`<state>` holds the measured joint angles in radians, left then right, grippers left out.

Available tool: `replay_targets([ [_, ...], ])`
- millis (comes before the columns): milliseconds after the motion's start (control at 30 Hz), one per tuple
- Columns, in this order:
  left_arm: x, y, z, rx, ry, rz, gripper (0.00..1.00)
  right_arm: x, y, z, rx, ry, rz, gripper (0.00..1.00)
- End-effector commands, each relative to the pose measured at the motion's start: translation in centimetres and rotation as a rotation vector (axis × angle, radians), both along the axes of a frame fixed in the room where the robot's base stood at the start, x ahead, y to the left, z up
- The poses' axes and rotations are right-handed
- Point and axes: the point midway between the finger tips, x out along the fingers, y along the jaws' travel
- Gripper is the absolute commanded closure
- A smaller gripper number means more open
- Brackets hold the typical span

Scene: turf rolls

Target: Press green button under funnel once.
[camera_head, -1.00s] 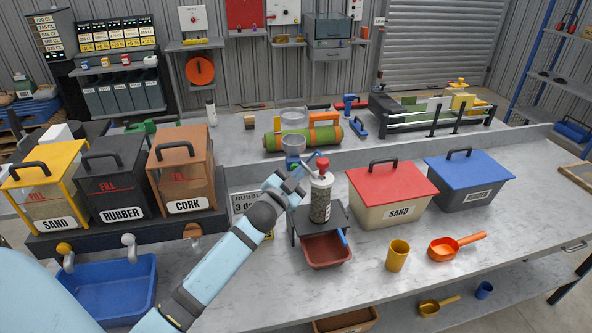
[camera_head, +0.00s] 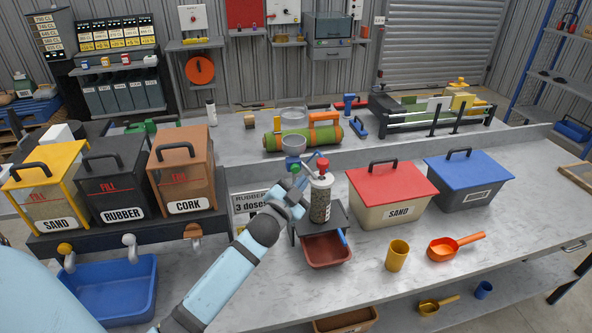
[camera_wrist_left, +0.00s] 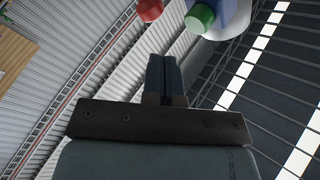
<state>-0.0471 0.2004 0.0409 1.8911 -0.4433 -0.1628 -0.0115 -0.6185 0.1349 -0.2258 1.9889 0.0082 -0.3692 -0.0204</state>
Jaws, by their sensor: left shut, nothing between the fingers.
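The grey funnel (camera_head: 293,143) sits on a blue dispenser body (camera_head: 291,161) behind the shaker jar. The green button (camera_head: 296,169) shows as a small spot under the funnel, partly hard to make out. In the left wrist view the green button (camera_wrist_left: 200,18) is a round cap on the blue body at the top. My left gripper (camera_head: 301,184) is shut and empty, just in front of and below the button. Its closed fingertips (camera_wrist_left: 163,60) point up toward the button from lower left, apart from it in the wrist picture.
A dark red tray (camera_head: 327,252) sits below. A red-lidded sand bin (camera_head: 393,194) is to the right. A doses sign (camera_head: 250,203) stands left.

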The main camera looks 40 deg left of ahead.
Motion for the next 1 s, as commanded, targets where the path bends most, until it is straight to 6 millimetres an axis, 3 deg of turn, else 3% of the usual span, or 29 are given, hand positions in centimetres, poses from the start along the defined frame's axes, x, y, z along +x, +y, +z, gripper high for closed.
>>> replay_targets([
  [300,-1.9,-2.2,0.1,-0.001,-0.001,0.001,1.0,0.0,0.0,0.3,0.0,0.0,0.0,0.12],
  [867,-2.0,-2.3,0.0,0.0,-0.001,0.001,1.0,0.0,0.0,0.3,-0.001,-0.001,0.001,0.12],
  [1000,-3.6,-3.6,-3.0,-0.048,0.067,-0.025,1.0,0.0,-0.2,0.2,-0.004,-0.002,-0.004,0.12],
])
